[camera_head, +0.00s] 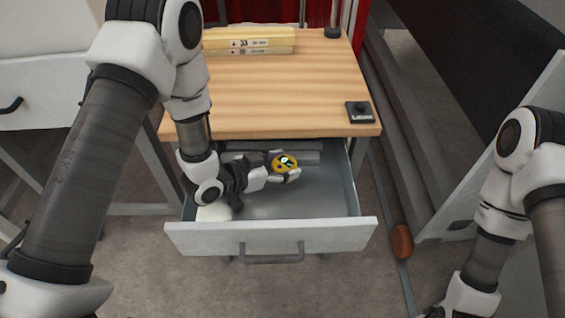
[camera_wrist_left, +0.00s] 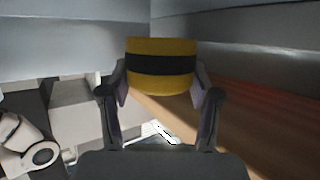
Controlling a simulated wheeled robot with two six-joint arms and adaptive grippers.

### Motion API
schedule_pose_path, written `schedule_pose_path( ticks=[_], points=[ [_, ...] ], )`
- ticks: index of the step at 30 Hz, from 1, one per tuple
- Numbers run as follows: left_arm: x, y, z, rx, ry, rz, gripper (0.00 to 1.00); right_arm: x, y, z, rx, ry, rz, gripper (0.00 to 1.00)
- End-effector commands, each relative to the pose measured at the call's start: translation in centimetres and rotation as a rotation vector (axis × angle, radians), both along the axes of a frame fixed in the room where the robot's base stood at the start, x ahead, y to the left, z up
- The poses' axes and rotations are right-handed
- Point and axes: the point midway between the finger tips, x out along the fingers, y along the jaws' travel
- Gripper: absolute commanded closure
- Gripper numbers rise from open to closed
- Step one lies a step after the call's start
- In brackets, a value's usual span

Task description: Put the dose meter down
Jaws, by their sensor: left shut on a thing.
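The dose meter (camera_head: 285,161) is a small yellow device with a dark and light face, seen in the head view over the open drawer (camera_head: 330,202). My left gripper (camera_head: 283,170) is shut on it. The left wrist view shows its yellow side with a black band (camera_wrist_left: 161,63) between the two fingers. I cannot tell whether it touches the drawer's floor. My right arm is at the lower right, and its fingers are outside the picture.
The wooden tabletop (camera_head: 290,95) above the drawer carries yellow boxes (camera_head: 248,41) at the back and a small black block (camera_head: 359,111) at the right front corner. A grey item (camera_head: 312,152) lies at the drawer's back. The drawer's right part is clear.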

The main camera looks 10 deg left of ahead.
Motion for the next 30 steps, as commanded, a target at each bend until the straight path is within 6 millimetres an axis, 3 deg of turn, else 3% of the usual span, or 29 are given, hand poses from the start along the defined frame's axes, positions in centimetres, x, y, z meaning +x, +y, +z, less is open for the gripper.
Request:
schedule_pose_path(
  ticks=[8, 9, 11, 20, 25, 30],
  points=[
    [0.0, 0.0, -0.6, -0.001, -0.001, 0.000, 0.82, 0.0, 0.0, -0.4, 0.000, 0.000, 0.000, 0.60],
    [0.0, 0.0, -0.7, 0.000, 0.000, 0.000, 0.34, 0.0, 0.0, -0.4, 0.000, 0.000, 0.000, 0.60],
    [0.0, 0.0, -0.7, 0.000, 0.000, 0.000, 0.13, 0.0, 0.0, -0.4, 0.000, 0.000, 0.000, 0.60],
    [0.0, 0.0, -0.6, 0.000, 0.000, 0.000, 0.13, 0.0, 0.0, -0.4, 0.000, 0.000, 0.000, 0.60],
    [0.0, 0.0, 1.4, 0.000, -0.001, 0.000, 0.13, 0.0, 0.0, 1.0, 0.000, 0.000, 0.000, 0.60],
    [-2.7, 2.6, 2.1, -0.004, 0.003, 0.009, 0.13, 0.0, 0.0, 0.2, 0.000, 0.000, 0.000, 0.60]
  ],
)
